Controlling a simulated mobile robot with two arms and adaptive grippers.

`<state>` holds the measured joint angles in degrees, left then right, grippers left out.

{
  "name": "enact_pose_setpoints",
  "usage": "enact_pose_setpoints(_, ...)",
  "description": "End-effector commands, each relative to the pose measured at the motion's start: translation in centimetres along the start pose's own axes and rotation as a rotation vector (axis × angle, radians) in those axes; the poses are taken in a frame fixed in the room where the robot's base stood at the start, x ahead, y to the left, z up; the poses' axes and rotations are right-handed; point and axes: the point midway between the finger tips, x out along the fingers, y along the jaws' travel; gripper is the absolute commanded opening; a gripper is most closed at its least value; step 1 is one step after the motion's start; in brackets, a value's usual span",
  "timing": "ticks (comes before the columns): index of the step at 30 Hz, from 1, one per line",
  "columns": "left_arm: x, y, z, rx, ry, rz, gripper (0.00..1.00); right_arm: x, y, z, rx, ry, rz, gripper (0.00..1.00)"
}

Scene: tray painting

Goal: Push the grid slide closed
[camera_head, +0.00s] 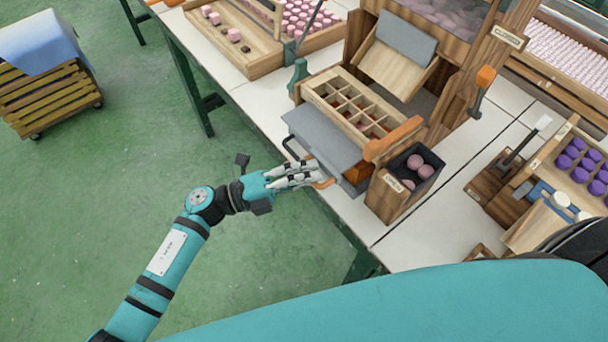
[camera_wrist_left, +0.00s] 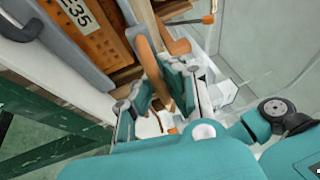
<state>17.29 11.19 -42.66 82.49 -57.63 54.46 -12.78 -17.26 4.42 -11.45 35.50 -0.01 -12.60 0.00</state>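The grid slide, a wooden frame with several compartments (camera_head: 350,105), sits in the wooden stand on the table. A grey plate (camera_head: 325,138) with a black handle juts out in front of it over the table edge. My left gripper (camera_head: 316,173) is at the front of the stand, below the plate, at an orange curved handle (camera_head: 325,184). In the left wrist view the handle (camera_wrist_left: 147,60) runs between the fingers (camera_wrist_left: 160,92); whether they clamp it is unclear. The grey edge and an orange panel (camera_wrist_left: 95,40) show beside it. My right gripper is not seen.
A wooden box with pink balls (camera_head: 408,178) stands just right of the handle. A green bottle-like object (camera_head: 299,78) stands left of the grid. A tray of pink pieces (camera_head: 250,50) lies at the back left. The floor in front is clear.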

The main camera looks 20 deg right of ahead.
Motion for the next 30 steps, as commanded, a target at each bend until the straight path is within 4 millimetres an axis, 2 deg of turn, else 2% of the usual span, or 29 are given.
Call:
enact_pose_setpoints(3,2.5,1.1,1.1,0.006,0.001,0.001,0.0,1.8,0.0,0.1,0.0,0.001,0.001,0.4)
enact_pose_setpoints(9,6.4,1.8,2.7,0.005,0.0,0.003,0.0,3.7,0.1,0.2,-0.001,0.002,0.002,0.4)
enact_pose_setpoints(13,7.4,1.8,3.1,0.005,-0.002,0.006,0.0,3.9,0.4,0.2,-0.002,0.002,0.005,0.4)
enact_pose_setpoints(21,7.4,1.8,3.1,0.004,-0.003,0.008,0.0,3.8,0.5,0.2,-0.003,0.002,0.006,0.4)
enact_pose_setpoints(29,7.4,1.6,3.1,0.003,-0.002,0.005,0.33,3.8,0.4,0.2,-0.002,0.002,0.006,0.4)
enact_pose_setpoints(30,7.4,1.6,3.1,0.003,-0.002,0.004,0.34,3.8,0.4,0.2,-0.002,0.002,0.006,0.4)
